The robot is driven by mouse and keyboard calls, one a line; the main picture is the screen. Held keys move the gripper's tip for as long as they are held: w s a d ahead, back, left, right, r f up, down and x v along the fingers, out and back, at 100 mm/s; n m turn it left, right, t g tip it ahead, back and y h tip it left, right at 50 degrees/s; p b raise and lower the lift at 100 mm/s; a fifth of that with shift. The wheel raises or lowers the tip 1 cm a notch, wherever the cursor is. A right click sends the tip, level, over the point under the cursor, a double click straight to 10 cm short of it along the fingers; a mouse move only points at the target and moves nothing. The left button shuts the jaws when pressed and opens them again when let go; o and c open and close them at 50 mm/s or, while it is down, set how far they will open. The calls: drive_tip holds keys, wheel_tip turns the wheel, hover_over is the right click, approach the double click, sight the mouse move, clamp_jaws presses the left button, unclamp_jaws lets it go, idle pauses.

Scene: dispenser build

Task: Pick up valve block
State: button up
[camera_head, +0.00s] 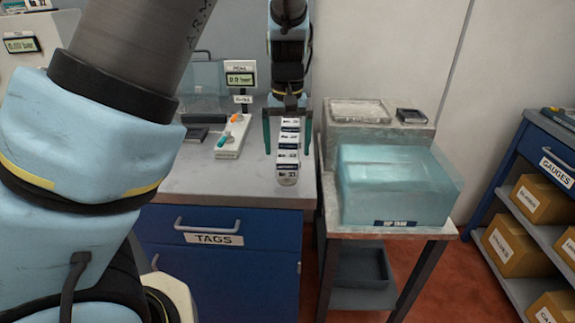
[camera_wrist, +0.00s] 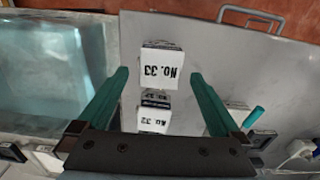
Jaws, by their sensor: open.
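No part is labelled as a valve block. The likeliest match is a row of white blocks with dark-banded number labels at the right front of the grey bench top. The nearest, No. 33 (camera_head: 287,174), stands by the bench's front edge; it also shows in the wrist view (camera_wrist: 160,68). No. 32 (camera_wrist: 154,118) is behind it, and others run back under my gripper. My gripper (camera_head: 287,150) is open, its teal fingers pointing down on either side of the row. In the wrist view the fingers (camera_wrist: 160,80) show gaps to the blocks. Nothing is held.
A pale blue HP TANK box (camera_head: 385,185) stands on a cart at the right. A white tray with teal and orange pieces (camera_head: 230,145) lies left of the row. A display (camera_head: 240,80) stands behind. Bare bench top (camera_head: 190,178) shows at left.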

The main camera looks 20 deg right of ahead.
sight(287, 156)
wheel_tip(287, 156, down, 5)
drive_tip(key=shift+s+a+p, duration=0.1)
drive_tip(key=shift+s+p, duration=0.05)
drive_tip(key=shift+p, duration=0.6)
clamp_jaws()
idle(0.4)
